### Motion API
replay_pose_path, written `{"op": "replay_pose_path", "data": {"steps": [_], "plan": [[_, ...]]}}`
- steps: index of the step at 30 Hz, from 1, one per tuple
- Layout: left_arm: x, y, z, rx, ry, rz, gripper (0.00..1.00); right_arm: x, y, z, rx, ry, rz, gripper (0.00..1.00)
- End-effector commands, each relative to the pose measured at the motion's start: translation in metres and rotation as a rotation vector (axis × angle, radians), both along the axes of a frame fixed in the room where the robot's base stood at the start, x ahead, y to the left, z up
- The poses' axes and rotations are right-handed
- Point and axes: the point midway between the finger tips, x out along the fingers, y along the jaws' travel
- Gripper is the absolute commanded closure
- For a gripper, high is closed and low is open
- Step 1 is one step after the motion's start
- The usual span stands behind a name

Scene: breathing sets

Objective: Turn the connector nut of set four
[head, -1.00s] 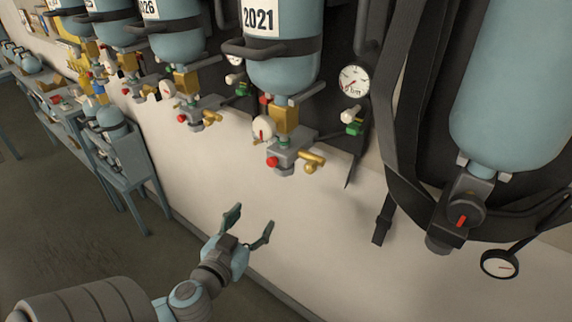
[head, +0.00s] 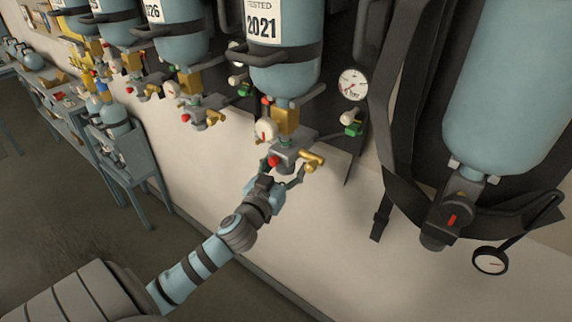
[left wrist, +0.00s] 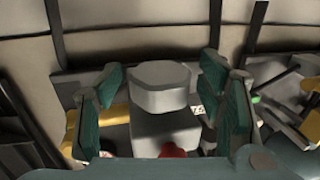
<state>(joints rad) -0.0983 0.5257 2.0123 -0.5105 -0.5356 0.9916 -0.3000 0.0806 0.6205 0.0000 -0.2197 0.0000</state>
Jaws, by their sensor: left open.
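The breathing set above my left gripper has a blue cylinder (head: 282,65) labelled "2021"; no set number is readable. Under it hangs a valve block (head: 292,149) with a red knob (head: 273,160) and a brass handle (head: 313,161). My left gripper (head: 283,172) is open just below this block, pointing up. In the left wrist view a grey, many-sided connector nut (left wrist: 160,87) sits between the teal fingers, with gaps on both sides. It is not gripped. In the head view the gripper largely hides the nut. My right gripper is not in view.
Another set with a large blue cylinder (head: 508,90) and black straps hangs at the right. A pressure gauge (head: 352,85) hangs beside the labelled set. More sets line the wall to the left. A blue-grey bench (head: 130,158) stands at far left. The wall below is clear.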

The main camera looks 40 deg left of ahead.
Motion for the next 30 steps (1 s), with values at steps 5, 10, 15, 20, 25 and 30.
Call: {"op": "replay_pose_path", "data": {"steps": [5,10,15,20,25,30], "plan": [[-0.0001,-0.0001,-0.0006,0.0,0.0,0.0,0.4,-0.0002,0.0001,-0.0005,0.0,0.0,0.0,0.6],[-0.0002,-0.0001,-0.0006,0.0,0.0,0.0,0.67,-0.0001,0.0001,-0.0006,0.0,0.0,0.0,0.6],[-0.0002,-0.0003,-0.0005,0.0,0.0,-0.001,0.87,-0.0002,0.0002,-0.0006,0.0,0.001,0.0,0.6],[-0.0002,0.0,-0.0005,0.003,-0.001,-0.011,0.87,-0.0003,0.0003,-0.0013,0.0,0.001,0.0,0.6],[0.0,0.0003,-0.0005,0.006,-0.003,-0.057,0.87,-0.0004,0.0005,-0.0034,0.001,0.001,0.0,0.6],[0.0,0.0008,-0.0013,0.009,-0.002,-0.149,0.87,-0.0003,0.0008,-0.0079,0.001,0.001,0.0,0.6]]}}
